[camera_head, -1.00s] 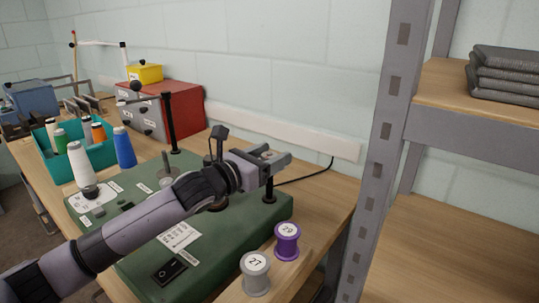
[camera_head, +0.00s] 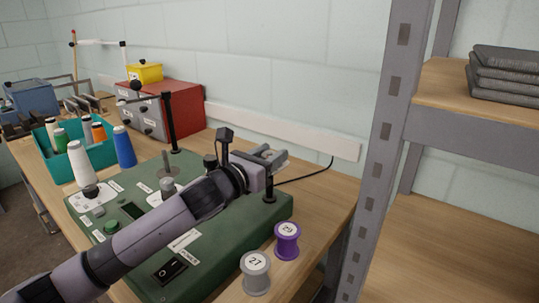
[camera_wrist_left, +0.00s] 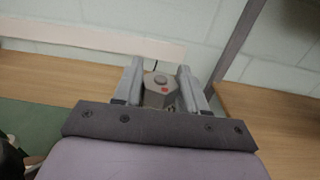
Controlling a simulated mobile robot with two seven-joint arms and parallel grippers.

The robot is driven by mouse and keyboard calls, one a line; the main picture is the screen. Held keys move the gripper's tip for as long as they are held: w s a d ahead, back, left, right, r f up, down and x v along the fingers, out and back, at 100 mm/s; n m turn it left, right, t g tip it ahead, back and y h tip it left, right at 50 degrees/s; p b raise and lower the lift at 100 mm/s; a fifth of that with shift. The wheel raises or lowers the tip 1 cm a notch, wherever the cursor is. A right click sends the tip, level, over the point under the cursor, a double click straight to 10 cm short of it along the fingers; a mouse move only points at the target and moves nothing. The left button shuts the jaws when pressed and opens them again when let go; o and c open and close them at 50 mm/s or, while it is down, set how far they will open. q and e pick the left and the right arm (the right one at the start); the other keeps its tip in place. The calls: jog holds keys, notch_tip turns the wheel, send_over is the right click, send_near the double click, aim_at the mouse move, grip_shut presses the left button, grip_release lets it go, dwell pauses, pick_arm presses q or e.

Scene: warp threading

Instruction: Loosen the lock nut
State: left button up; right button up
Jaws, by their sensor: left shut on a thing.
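My left gripper (camera_head: 264,158) reaches over the far right part of the green machine base (camera_head: 205,245). My right gripper is not in view.
A grey spool marked 27 (camera_head: 256,274) and a purple spool marked 29 (camera_head: 287,241) stand at the front right. Black posts (camera_head: 171,122) rise from the base. A teal bin of spools (camera_head: 100,157) stands left. A grey shelf upright (camera_head: 385,150) is to the right.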

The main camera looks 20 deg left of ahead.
pick_arm(q)
jog(key=n+y, duration=0.1)
jog(key=y, duration=0.1)
jog(key=shift+d+n+t+y, duration=0.1)
jog(key=shift+n+t+y, duration=0.2)
jog(key=shift+n+t, duration=0.1)
jog(key=n+y+p, duration=0.1)
jog(key=n+y, duration=0.1)
jog(key=y, duration=0.1)
jog(key=shift+r+y+p, duration=0.15)
jog(key=shift+y+p, duration=0.15)
jog(key=shift+p, duration=0.1)
jog(key=n+y+p, duration=0.1)
jog(key=n+y, duration=0.2)
jog(key=y, duration=0.1)
jog(key=shift+y+p, duration=0.3)
jog(key=shift+p, duration=0.1)
jog(key=shift+n+g+y+p, duration=0.4)
jog(key=shift+n+g+y, duration=0.4)
jog(key=shift+y, duration=0.4)
jog(key=shift+n, duration=0.3)
jog(key=o, duration=0.9)
jog(key=shift+o, duration=0.2)
